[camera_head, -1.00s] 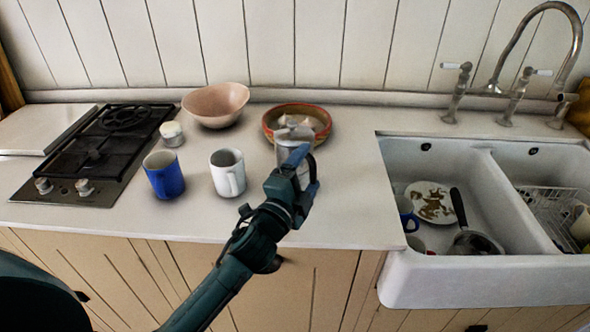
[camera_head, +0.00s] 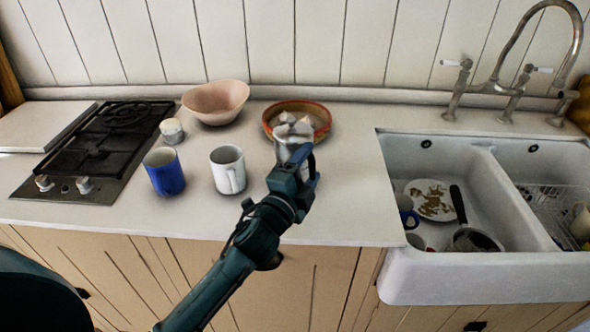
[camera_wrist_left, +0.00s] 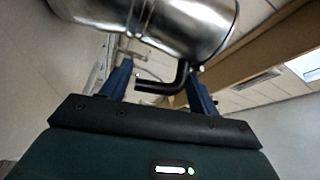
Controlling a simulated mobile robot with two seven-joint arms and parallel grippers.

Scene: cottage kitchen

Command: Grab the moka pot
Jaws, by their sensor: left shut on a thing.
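The silver moka pot (camera_head: 284,151) is on the near side of the orange-rimmed bowl, partly hidden behind my left gripper (camera_head: 303,164). In the left wrist view its shiny metal body (camera_wrist_left: 190,20) fills the top. Its black bent handle (camera_wrist_left: 165,84) lies between the two blue fingers of the left gripper, which is shut on it. I cannot tell whether the pot's base touches the counter. My right gripper is not in view.
A white mug (camera_head: 228,171), a blue mug (camera_head: 164,172) and a small white jar (camera_head: 172,131) stand left of the pot. A pink bowl (camera_head: 216,102) and the orange-rimmed bowl (camera_head: 325,112) are behind. The sink (camera_head: 400,270) is right; the hob (camera_head: 105,140) is left.

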